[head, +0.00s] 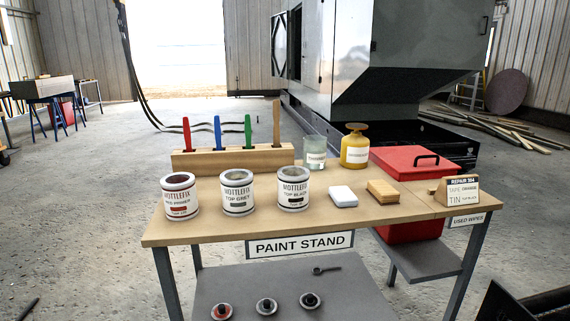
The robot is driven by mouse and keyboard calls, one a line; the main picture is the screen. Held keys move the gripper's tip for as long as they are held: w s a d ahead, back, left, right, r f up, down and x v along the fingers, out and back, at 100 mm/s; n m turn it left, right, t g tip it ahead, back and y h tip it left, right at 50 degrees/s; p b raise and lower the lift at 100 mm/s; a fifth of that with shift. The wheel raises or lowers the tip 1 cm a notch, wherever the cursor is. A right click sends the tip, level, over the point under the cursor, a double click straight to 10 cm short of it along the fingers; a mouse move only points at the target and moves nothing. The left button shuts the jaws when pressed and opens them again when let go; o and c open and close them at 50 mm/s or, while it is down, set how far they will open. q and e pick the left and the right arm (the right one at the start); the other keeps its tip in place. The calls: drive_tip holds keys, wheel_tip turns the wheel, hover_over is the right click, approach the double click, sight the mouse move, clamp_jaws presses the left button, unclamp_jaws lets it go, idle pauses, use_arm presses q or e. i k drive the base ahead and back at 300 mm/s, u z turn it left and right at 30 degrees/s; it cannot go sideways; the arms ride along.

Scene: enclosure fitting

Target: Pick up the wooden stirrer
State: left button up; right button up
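The wooden stirrer (276,123) stands upright in the right end of a wooden rack (235,161) at the back of the paint stand (330,214). It is a plain flat brown stick, taller than the handles beside it. Its lower end is hidden in the rack. To its left in the same rack stand a red handle (187,134), a blue handle (218,132) and a green handle (248,131). Neither of my grippers can be made out in the head view.
Three Mottlefix tins, grey (238,193), black (293,189) and red-labelled (180,197), stand in front of the rack. A glass jar (314,152) and yellow bottle (355,150) stand right of the stirrer.

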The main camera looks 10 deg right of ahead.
sight(276, 103)
drive_tip(key=z, duration=1.85)
drive_tip(key=i, duration=1.35)
drive_tip(key=u, duration=1.75)
